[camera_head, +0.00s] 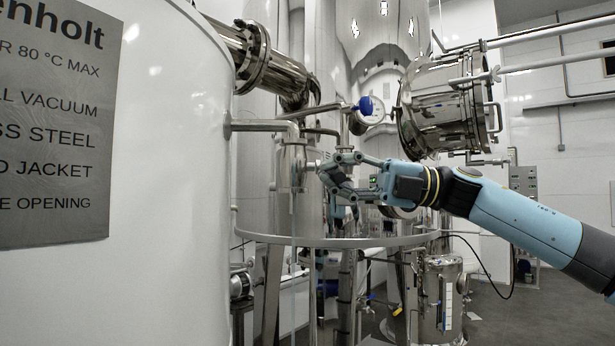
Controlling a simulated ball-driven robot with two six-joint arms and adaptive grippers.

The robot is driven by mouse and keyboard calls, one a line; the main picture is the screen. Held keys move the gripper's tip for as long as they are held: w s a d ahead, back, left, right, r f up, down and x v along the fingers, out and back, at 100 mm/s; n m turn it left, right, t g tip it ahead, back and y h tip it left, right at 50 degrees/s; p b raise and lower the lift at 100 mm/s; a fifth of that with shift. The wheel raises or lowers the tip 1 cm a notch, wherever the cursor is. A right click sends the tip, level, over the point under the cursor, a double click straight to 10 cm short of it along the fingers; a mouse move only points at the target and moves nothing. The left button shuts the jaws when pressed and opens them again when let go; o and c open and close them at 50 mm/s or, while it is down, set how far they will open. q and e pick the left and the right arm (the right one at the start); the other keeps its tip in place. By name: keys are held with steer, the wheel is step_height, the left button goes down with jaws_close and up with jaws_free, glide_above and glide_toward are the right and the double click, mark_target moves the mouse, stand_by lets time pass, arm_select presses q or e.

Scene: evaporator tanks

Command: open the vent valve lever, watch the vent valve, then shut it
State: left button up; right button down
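My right gripper (325,174) comes in from the right on a light blue arm, with its fingers pointing left. Its fingertips are close beside a steel fitting (291,166) under a bent pipe, and I cannot tell if they touch. The fingers overlap shiny metal, so whether they hold anything is unclear. A blue handle (365,106) stands above the gripper, next to a round dial gauge (375,112); the gripper is apart from it. I cannot tell which part is the vent valve lever. My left gripper is not in view.
A large white tank (170,200) with a grey sign (52,130) fills the left. A steel ring rail (345,241) runs below the gripper. A flanged steel port (440,112) is behind at the upper right. A small steel vessel (440,290) stands lower right.

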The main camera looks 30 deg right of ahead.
steer(key=shift+r+m+p, duration=0.5)
steer(key=shift+m+p, duration=0.05)
steer(key=shift+m, duration=0.15)
steer(key=shift+r+m+t+p, duration=0.3)
steer(key=shift+m+p, duration=0.35)
steer(key=shift+m, duration=0.25)
